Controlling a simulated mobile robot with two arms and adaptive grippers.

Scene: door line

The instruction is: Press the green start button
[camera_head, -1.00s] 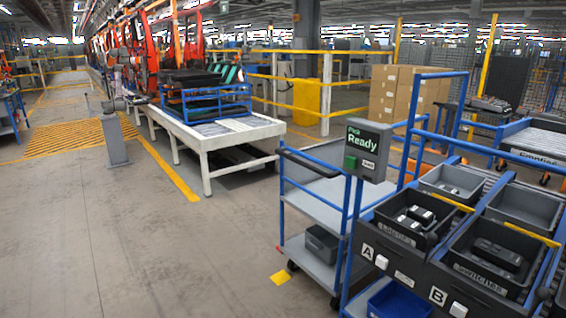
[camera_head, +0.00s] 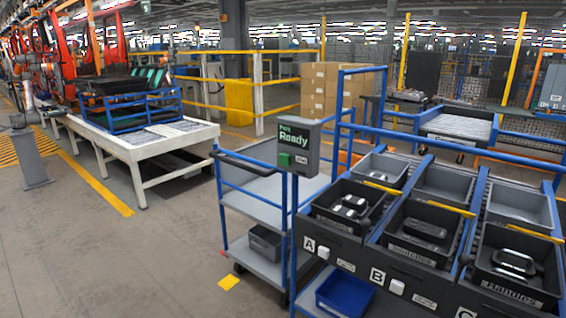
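The green start button (camera_head: 284,159) sits on the front of a grey control box (camera_head: 299,146) in the head view. The box's dark screen reads "Pick Ready". It stands on a blue post at the left end of the bin rack, right of the picture's middle. Neither of my grippers shows in this view.
A blue-framed cart (camera_head: 262,203) stands left of and behind the box. The rack (camera_head: 345,252) holds several dark bins of parts, with labels A, B and C. A white conveyor table (camera_head: 140,147) is at the left. The floor (camera_head: 130,260) is clear at front left.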

